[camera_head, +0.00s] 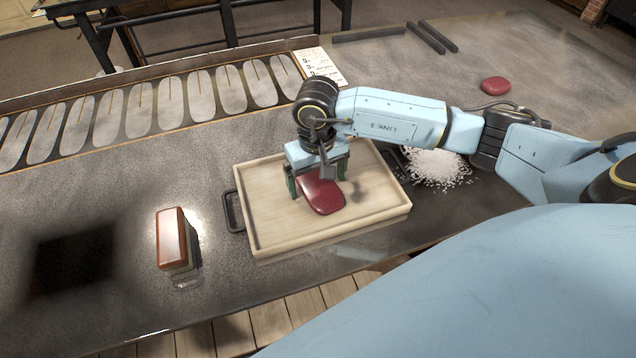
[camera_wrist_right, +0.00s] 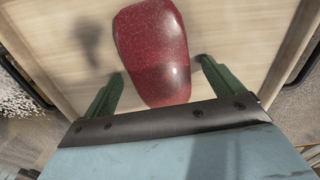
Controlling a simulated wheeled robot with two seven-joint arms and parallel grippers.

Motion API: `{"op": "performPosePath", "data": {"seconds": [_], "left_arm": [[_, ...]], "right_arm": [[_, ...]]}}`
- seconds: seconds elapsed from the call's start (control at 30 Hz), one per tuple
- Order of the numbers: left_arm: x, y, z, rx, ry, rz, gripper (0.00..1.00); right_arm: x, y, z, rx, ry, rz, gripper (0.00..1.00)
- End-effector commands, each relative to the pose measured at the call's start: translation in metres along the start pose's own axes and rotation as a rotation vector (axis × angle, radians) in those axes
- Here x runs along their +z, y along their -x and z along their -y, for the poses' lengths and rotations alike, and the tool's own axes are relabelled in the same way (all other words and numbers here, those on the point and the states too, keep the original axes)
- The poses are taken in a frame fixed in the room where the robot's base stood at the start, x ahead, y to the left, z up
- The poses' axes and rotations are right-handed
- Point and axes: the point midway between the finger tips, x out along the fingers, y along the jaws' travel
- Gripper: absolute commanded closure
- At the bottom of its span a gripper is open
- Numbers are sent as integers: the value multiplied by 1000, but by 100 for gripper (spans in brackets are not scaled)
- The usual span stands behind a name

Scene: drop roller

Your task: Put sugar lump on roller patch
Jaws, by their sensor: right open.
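A glossy dark red lump (camera_head: 323,198), which looks like the sugar lump, lies in a pale wooden tray (camera_head: 262,222). My right gripper (camera_head: 318,180) is open above the tray, with its two green fingers on either side of the lump's far part. In the right wrist view the red lump (camera_wrist_right: 152,50) lies between and beyond the open fingers (camera_wrist_right: 161,72), with gaps on both sides. A dark square patch (camera_head: 73,260) on the table at left may be the roller patch; I cannot be sure. My left gripper is not in view.
A red-brown block (camera_head: 172,240) stands left of the tray. White granules (camera_head: 436,168) are heaped to its right. Another red lump (camera_head: 496,86) lies at back right. A row of grey oval plates (camera_head: 142,108) lines the back left. The table around the dark square is clear.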

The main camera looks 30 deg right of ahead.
Motion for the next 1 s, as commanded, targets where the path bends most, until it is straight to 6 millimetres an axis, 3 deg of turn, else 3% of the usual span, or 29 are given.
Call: {"op": "performPosePath", "data": {"seconds": [0.13,0.57,0.83,1.0], "left_arm": [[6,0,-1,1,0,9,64],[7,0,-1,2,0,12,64],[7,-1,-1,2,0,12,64],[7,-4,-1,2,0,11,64]], "right_arm": [[0,0,0,0,0,0,10],[0,1,0,0,0,-1,65],[-1,7,0,1,0,-3,65],[-2,36,0,-1,1,-7,65]]}}
